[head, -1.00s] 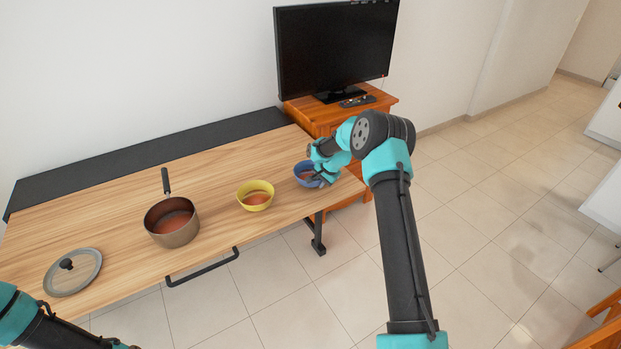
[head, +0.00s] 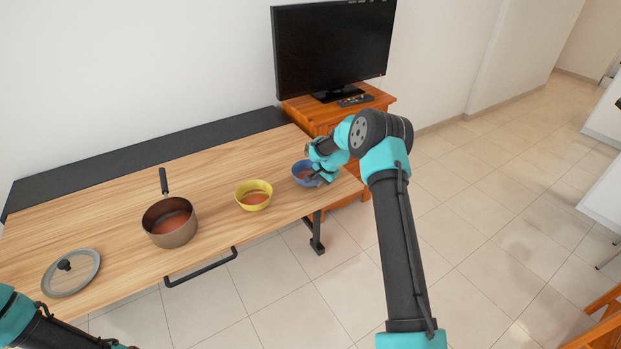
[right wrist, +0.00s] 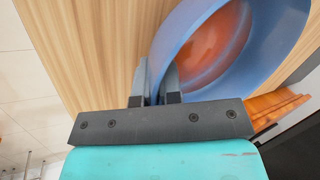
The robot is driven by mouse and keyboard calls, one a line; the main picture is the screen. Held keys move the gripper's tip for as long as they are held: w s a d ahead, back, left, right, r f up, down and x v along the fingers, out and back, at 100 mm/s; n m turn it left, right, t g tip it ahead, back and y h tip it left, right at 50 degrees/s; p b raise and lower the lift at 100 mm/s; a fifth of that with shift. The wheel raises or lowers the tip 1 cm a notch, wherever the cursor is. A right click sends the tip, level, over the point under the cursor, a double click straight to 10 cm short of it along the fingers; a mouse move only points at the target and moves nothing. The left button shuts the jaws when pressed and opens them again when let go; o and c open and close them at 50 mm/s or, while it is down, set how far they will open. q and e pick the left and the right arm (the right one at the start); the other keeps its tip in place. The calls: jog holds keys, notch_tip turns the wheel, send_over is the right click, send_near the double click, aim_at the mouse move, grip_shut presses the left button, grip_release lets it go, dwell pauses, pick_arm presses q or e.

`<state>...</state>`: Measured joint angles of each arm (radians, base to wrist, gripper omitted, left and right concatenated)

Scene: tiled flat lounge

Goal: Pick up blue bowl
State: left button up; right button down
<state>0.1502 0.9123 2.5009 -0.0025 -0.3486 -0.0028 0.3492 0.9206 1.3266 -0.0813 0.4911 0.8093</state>
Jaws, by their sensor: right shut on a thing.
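The blue bowl (head: 299,171) is at the right end of the wooden table in the head view, with something reddish inside. It also fills the upper right of the right wrist view (right wrist: 272,60). My right gripper (head: 322,175) is shut on the bowl's near rim, its two fingers (right wrist: 157,82) on either side of the wall in the right wrist view. The bowl looks upright on the table or very close to it; I cannot tell if it touches. My left arm shows at the lower left of the head view, but its gripper fingers are not seen.
A yellow bowl (head: 254,195), a pot (head: 172,238) with a dark handle and a glass lid (head: 83,281) stand on the table (head: 120,205), left of the blue bowl. A television (head: 335,48) stands on a wooden cabinet (head: 318,113) behind the table's right end.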

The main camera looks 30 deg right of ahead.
jog(key=shift+r, duration=0.2)
jog(key=shift+r, duration=1.7)
jog(key=shift+s+a, duration=0.5)
jog(key=shift+s, duration=0.2)
jog(key=s+a+r, duration=0.1)
jog(key=s+a, duration=0.6)
jog(key=s, duration=0.4)
jog(key=shift+s+a, duration=0.3)
jog(key=shift+a, duration=0.1)
jog(key=shift+s+a+r, duration=0.1)
